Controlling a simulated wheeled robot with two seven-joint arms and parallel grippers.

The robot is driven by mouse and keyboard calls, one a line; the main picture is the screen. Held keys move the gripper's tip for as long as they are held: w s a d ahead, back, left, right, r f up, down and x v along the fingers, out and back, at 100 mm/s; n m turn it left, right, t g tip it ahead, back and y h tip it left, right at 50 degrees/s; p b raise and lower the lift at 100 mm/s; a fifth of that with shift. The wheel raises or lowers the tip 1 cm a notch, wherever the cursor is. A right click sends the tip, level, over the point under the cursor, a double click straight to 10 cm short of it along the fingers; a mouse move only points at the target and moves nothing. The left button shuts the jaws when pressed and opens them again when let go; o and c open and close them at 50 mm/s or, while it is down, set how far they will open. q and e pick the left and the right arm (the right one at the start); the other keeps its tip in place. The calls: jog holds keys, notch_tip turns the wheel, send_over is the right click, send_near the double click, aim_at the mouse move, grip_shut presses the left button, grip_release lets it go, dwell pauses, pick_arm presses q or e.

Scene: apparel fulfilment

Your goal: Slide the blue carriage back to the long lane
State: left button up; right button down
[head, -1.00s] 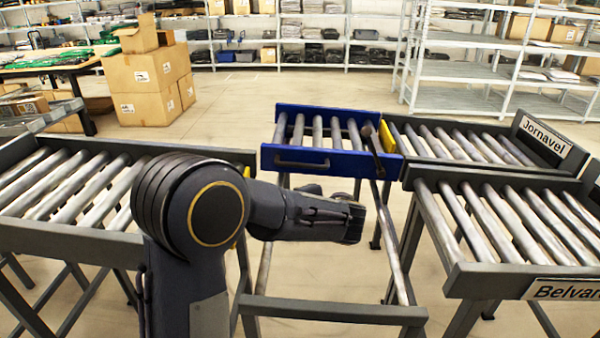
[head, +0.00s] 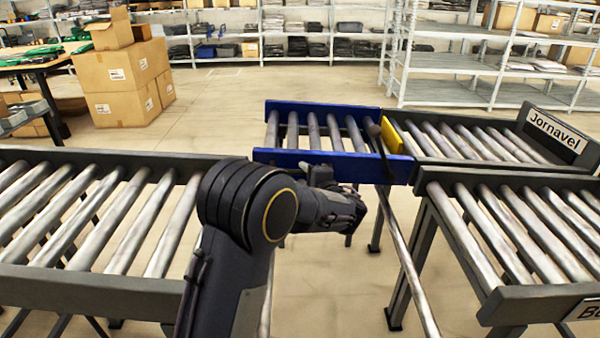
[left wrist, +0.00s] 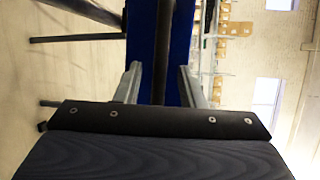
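The blue carriage (head: 335,166), with its own steel rollers, stands at the far end of the rails, lined up with the lane labelled Jornavel (head: 470,140). A dark lever (head: 377,140) with a round knob rises at its right front corner. My left gripper (head: 318,174) is at the carriage's near blue side, partly hidden by my arm. In the left wrist view its two grey fingers (left wrist: 160,72) are apart, facing the blue panel (left wrist: 180,50). A dark upright bar, seemingly the carriage handle (left wrist: 164,45), shows between them; contact cannot be told. My right gripper is out of view.
A roller lane (head: 95,215) lies at the left, and a second lane (head: 510,225) at the near right. A rail (head: 408,255) runs from the carriage towards me. A yellow piece (head: 392,137) stands between carriage and Jornavel lane. Boxes (head: 125,80) are far left.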

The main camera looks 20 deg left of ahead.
pick_arm(q)
jog(key=shift+x, duration=1.45)
grip_shut()
